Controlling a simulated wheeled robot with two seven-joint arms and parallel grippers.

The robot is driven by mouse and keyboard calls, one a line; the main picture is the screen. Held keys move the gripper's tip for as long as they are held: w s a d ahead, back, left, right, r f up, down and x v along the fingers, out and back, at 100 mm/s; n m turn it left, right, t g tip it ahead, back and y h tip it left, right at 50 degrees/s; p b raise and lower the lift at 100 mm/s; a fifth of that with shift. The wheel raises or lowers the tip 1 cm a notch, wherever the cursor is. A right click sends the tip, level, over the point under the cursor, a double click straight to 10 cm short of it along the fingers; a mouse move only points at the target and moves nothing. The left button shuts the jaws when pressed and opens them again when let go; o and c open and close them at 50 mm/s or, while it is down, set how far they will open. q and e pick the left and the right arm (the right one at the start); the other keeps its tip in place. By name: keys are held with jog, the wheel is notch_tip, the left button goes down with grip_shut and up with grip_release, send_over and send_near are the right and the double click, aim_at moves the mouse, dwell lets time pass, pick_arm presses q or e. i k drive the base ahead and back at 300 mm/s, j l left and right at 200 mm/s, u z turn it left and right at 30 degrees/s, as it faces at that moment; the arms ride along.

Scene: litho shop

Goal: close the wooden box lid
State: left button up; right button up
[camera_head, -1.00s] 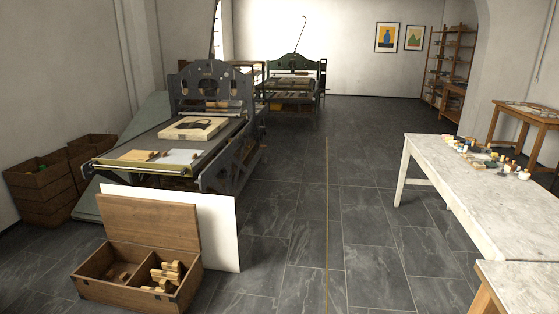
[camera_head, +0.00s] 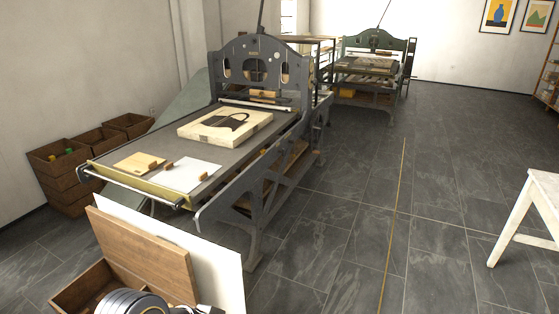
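The wooden box (camera_head: 78,288) stands on the floor at the bottom left, cut off by the lower edge of the view. Its brown lid (camera_head: 150,255) stands open, tilted up at the back of the box. A round grey and black part of my arm covers the front and right of the box, so most of its inside is hidden. No gripper fingers show. I cannot tell whether the arm touches the box or lid.
A white board (camera_head: 222,268) leans behind the lid against the litho press (camera_head: 240,115). Stacked wooden crates (camera_head: 68,185) stand at the left wall. A white table (camera_head: 540,200) is at the right edge. The tiled floor (camera_head: 350,225) between is clear.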

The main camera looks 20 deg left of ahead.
aim_at(158, 260)
jog(key=i+u, duration=0.15)
jog(key=i, duration=0.3)
jog(key=i+l+u, duration=0.15)
jog(key=i, duration=0.25)
jog(key=i+l+u, duration=0.15)
jog(key=i, duration=0.3)
jog(key=i+u, duration=0.25)
jog(key=u, duration=0.2)
jog(key=i+l+u, duration=0.15)
jog(key=u, duration=0.3)
jog(key=i+l+u, duration=0.25)
jog(key=u, duration=0.2)
jog(key=i+l+u, duration=0.2)
jog(key=u, duration=0.2)
jog(key=i+l+u, duration=0.1)
jog(key=l+u, duration=0.35)
jog(key=i+l+u, duration=0.2)
jog(key=l+u, duration=0.25)
jog(key=i+l+u, duration=0.15)
jog(key=l+u, duration=0.25)
jog(key=j, duration=0.1)
